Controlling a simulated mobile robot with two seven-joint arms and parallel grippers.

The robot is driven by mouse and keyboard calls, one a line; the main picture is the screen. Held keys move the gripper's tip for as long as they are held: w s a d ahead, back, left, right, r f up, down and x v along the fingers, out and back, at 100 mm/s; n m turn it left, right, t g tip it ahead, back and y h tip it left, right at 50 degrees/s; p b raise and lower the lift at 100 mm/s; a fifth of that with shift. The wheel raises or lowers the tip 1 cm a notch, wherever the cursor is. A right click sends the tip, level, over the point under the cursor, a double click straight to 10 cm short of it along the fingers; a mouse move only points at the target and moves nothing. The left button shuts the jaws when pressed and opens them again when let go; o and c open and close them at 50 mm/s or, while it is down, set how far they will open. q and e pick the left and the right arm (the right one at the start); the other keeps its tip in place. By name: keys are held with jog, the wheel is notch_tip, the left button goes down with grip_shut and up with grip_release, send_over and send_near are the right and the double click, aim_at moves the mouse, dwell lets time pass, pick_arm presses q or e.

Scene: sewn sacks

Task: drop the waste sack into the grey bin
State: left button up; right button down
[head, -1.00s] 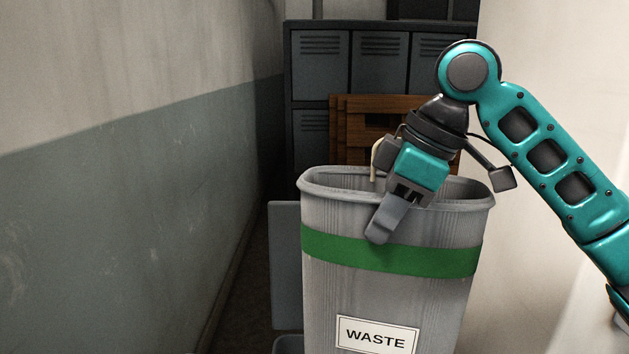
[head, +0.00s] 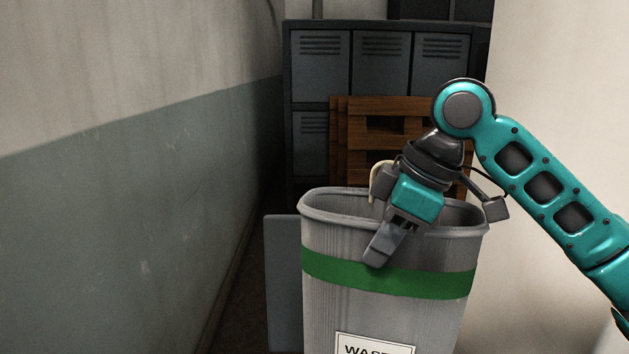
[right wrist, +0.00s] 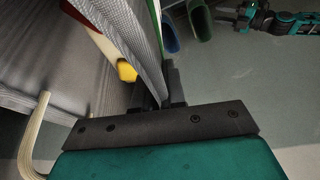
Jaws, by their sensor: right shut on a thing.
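The grey bin (head: 330,260), with a green band and a WASTE label, stands upright in the middle of the head view. My right gripper (head: 378,258) points down over its front rim, one finger outside the wall. In the right wrist view, my right gripper (right wrist: 165,92) is shut on the bin's ribbed wall (right wrist: 135,35). A yellow piece (right wrist: 127,71) and a red edge show on the bin's inner side. I make out no waste sack for certain. My left gripper (right wrist: 245,19) shows small in the right wrist view; its jaws are unclear.
Grey lockers (head: 380,65) and wooden pallets (head: 350,125) stand behind the bin. A long wall (head: 120,200) runs along the left and a pale wall (head: 560,80) stands at right. A blue container (right wrist: 170,38) and a green one (right wrist: 201,20) stand on the floor.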

aim_at(371, 334)
notch_tip(371, 334, down, 12)
jog(key=shift+f, duration=0.1)
notch_tip(371, 334, down, 4)
jog(key=b, duration=0.3)
jog(key=shift+w, duration=0.1)
jog(key=shift+f+b, duration=0.1)
jog(key=shift+b, duration=0.45)
